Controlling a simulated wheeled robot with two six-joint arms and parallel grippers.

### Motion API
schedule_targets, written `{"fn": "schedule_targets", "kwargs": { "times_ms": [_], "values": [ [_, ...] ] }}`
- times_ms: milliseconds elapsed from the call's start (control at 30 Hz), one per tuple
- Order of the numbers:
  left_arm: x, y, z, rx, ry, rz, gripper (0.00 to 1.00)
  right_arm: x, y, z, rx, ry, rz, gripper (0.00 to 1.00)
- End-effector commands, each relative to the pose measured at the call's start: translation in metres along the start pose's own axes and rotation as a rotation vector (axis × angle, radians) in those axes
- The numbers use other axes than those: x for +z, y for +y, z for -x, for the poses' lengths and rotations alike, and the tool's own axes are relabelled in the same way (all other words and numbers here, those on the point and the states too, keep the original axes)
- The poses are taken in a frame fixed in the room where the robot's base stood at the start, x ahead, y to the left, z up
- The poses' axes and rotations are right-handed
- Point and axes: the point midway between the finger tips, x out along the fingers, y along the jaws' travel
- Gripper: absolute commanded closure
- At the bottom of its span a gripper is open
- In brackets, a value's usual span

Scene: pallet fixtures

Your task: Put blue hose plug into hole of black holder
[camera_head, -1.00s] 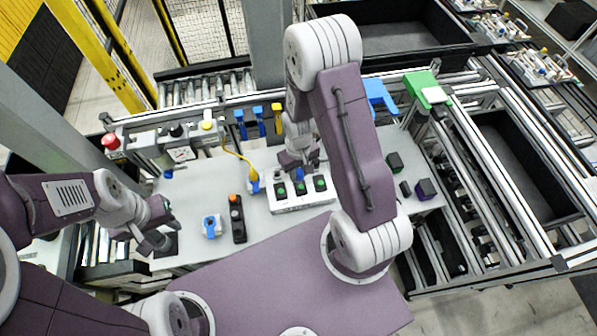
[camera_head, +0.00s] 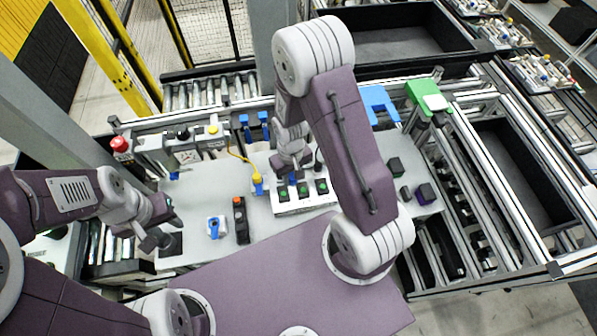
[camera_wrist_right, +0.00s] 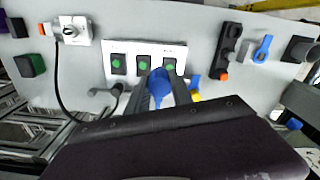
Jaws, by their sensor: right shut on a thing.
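The blue hose plug (camera_wrist_right: 157,84) is between the fingers of my right gripper (camera_wrist_right: 158,98), which is shut on it. In the head view, the right gripper (camera_head: 292,168) holds the plug at the back edge of a white box with green buttons. A long black block with an orange knob, seemingly the black holder (camera_head: 240,222), lies left of that box. It also shows in the right wrist view (camera_wrist_right: 228,48), apart from the plug. Its hole is too small to make out. My left gripper (camera_head: 158,232) hovers near the table's left edge; its finger gap is unclear.
The white button box (camera_head: 300,203) stands below the right gripper. Dark blocks (camera_head: 395,166) are at the table's right.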

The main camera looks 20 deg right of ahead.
Motion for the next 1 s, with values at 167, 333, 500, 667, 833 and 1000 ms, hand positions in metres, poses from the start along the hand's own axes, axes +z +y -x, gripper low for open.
{"fn": "schedule_targets", "kwargs": {
  "times_ms": [167, 333, 500, 667, 833, 1000],
  "values": [
    [0.0, 0.0, 0.0, 0.0, 0.0, 0.0, 0.64, 0.001, -0.018, 0.0, 0.0, 0.0, 0.003, 1.0],
    [0.0, 0.0, 0.001, 0.0, 0.0, 0.0, 0.64, 0.002, -0.035, 0.0, 0.0, 0.0, 0.003, 1.0],
    [0.0, 0.0, 0.001, 0.0, 0.0, 0.0, 0.64, 0.003, -0.051, 0.0, 0.0, 0.0, 0.003, 1.0],
    [0.0, 0.0, 0.001, 0.0, 0.0, 0.0, 0.64, 0.003, -0.067, 0.0, 0.0, 0.0, 0.004, 1.0],
    [0.0, 0.0, 0.001, 0.0, 0.0, 0.0, 0.64, 0.005, -0.084, 0.0, 0.0, 0.0, 0.003, 1.0],
    [0.0, 0.0, 0.002, 0.0, 0.0, 0.0, 0.64, 0.005, -0.101, 0.0, 0.0, 0.001, 0.003, 1.0]
  ]
}}
